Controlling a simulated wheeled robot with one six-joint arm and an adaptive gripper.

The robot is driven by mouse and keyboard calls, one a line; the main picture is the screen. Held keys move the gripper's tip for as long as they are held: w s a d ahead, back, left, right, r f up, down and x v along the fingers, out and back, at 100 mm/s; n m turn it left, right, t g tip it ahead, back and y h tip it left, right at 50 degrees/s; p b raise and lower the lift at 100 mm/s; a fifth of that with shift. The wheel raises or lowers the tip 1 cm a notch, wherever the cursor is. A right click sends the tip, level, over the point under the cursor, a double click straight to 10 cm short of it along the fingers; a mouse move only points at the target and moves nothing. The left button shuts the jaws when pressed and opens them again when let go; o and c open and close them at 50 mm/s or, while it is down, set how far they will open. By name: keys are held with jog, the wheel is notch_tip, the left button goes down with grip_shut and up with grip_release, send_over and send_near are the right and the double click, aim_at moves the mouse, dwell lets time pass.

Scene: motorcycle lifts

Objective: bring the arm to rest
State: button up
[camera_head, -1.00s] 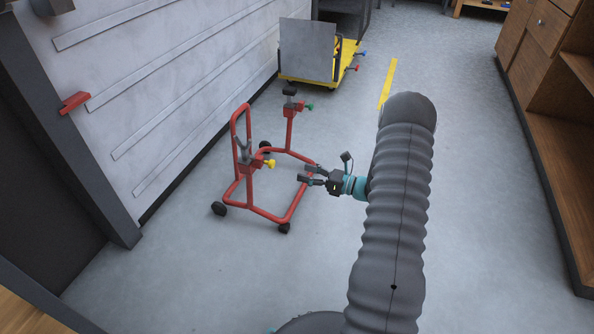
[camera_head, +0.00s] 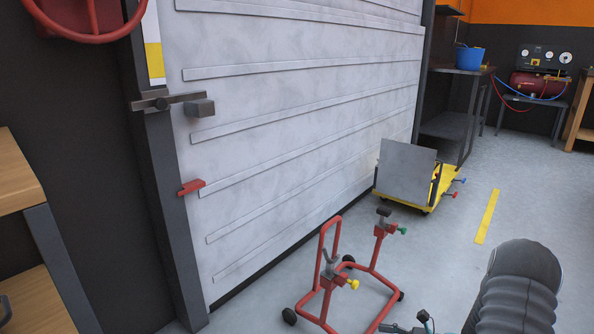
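My arm (camera_head: 520,290) shows at the lower right of the head view as a dark grey ribbed sleeve. My gripper (camera_head: 405,328) is at the bottom edge, mostly cut off. Only a finger part and a small piece of its dark and teal body show, so its opening cannot be judged. It is in front of and to the right of a red wheeled stand (camera_head: 325,250). I cannot tell whether anything is between its fingers.
The red stand has black wheels and yellow and green knobs. A yellow cart (camera_head: 408,198) with a grey panel stands behind it. A pale ribbed door (camera_head: 290,130) fills the left. A wooden shelf (camera_head: 20,175) is at far left. Open floor (camera_head: 450,250) lies right of the stand.

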jog(key=s+a+r+n+g+h+p, duration=0.2)
jog(key=s+a+r+n+g+h, duration=0.2)
jog(key=s+r+n+g+h, duration=0.8)
jog(key=s+a+r+n+t, duration=0.1)
jog(key=s+r+n+t, duration=0.2)
jog(key=r, duration=0.5)
jog(key=s+a+r+n+t+h+p, duration=0.1)
jog(key=s+r+n+t, duration=0.3)
jog(key=r, duration=0.4)
jog(key=s+a+r+n+t+p, duration=0.1)
jog(key=s+a+r+n+t, duration=0.2)
jog(key=s+r+n, duration=0.2)
notch_tip(320, 180, up, 4)
jog(key=shift+s+a+r+t+h, duration=0.1)
jog(key=shift+s+a+t+h, duration=0.2)
jog(key=shift+s, duration=0.95)
